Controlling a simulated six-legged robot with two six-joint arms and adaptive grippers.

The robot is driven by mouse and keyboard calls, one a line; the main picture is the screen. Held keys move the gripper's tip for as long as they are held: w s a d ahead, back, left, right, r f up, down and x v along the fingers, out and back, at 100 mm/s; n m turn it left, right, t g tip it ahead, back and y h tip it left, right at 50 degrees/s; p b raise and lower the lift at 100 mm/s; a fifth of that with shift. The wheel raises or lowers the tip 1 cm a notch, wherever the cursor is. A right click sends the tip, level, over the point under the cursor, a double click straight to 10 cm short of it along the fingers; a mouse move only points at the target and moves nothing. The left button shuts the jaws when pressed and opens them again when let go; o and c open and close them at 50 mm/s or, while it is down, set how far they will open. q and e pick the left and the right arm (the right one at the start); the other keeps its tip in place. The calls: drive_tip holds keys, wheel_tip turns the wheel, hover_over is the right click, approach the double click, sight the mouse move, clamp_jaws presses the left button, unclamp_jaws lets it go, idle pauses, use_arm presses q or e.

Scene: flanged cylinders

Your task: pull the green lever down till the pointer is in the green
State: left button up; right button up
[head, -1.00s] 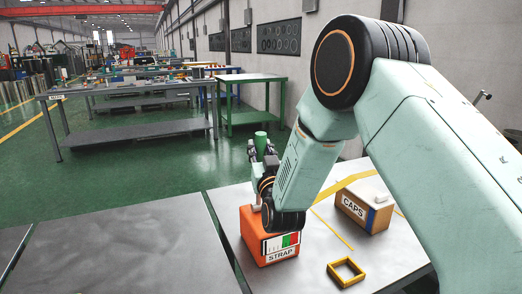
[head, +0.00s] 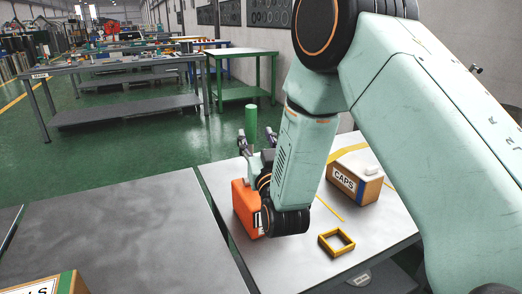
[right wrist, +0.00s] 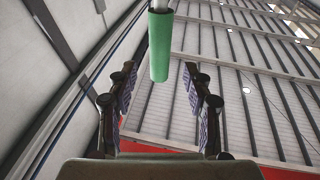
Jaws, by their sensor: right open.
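The green lever handle (head: 251,123) stands upright behind the orange box (head: 245,208) in the head view. In the right wrist view the green lever (right wrist: 160,45) hangs from the top edge, its near end in the gap between the fingertips. My right gripper (head: 257,142) is open, its fingers apart on either side of the lever's line, and nothing is held. I cannot tell whether a finger touches it. My right wrist covers most of the orange box's front, so the pointer and the green zone are hidden. My left gripper is out of view.
A box labelled CAPS (head: 345,183) with a white piece on top and a yellow square frame (head: 336,242) stand right of the orange box on the grey table (head: 300,258). Another labelled box (head: 45,284) is at the lower left. The grey top at left is mostly clear.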

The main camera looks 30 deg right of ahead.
drive_tip(key=v, duration=0.5)
drive_tip(key=shift+s+f, duration=0.1)
idle(0.5)
